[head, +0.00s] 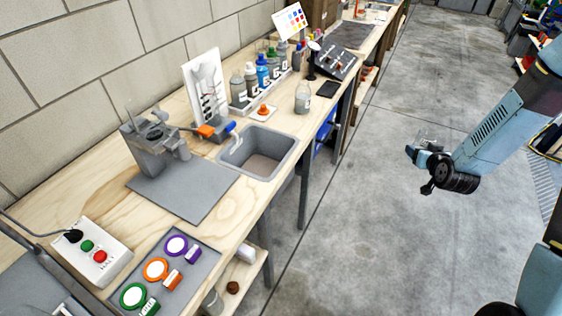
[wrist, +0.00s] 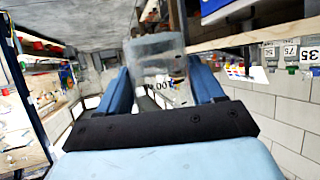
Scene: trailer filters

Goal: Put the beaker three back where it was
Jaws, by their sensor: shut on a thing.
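A clear beaker (wrist: 160,58) with dark digits that look like 100 sits between the two blue-grey fingers of my gripper (wrist: 158,85) in the wrist view. The fingers are shut on it. In the head view my gripper (head: 422,150) is out over the open floor, right of the bench and apart from it. The beaker is too small there to make out clearly. I cannot read a label naming it as beaker three. No empty spot for it is clearly marked in view.
The wooden bench (head: 70,205) runs along the wall, with a sink (head: 283,143), a rack of bottles (head: 240,103), a clear bottle (head: 302,98) and a grey mat (head: 205,195). Number tags (wrist: 290,52) hang at right in the wrist view. Concrete floor is clear.

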